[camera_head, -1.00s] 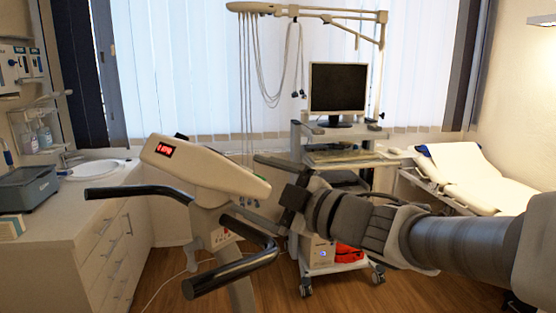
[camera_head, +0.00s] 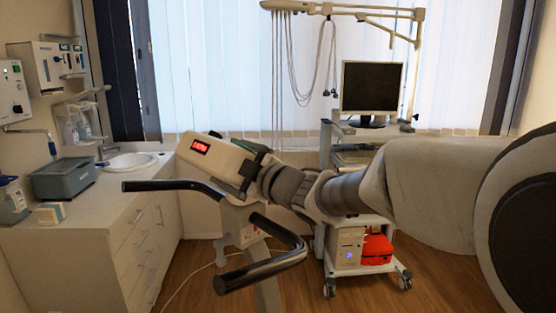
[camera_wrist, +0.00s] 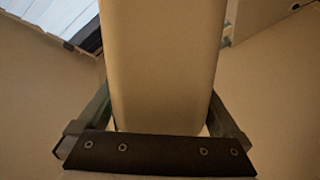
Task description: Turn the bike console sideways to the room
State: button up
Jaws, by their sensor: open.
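The bike console (camera_head: 212,152) is a beige box with a red lit display at its left end, mounted on the bike post above black handlebars (camera_head: 277,252). My gripper (camera_head: 245,160) is at the console's right end and hides part of it. In the wrist view the console (camera_wrist: 163,55) runs between the two fingers of my gripper (camera_wrist: 160,92). One finger lies along each side. The jaws are open; whether either finger touches the console is hard to tell.
A white counter with drawers and a sink (camera_head: 130,162) stands at the left, bearing a grey box (camera_head: 64,178). A wheeled cart with a monitor (camera_head: 371,87) stands behind my arm; a red bag (camera_head: 377,249) is on its lower shelf. Wooden floor shows around the bike.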

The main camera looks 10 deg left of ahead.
jog(key=shift+w+a, duration=0.25)
jog(key=shift+a, duration=0.15)
grip_shut()
dwell(0.4)
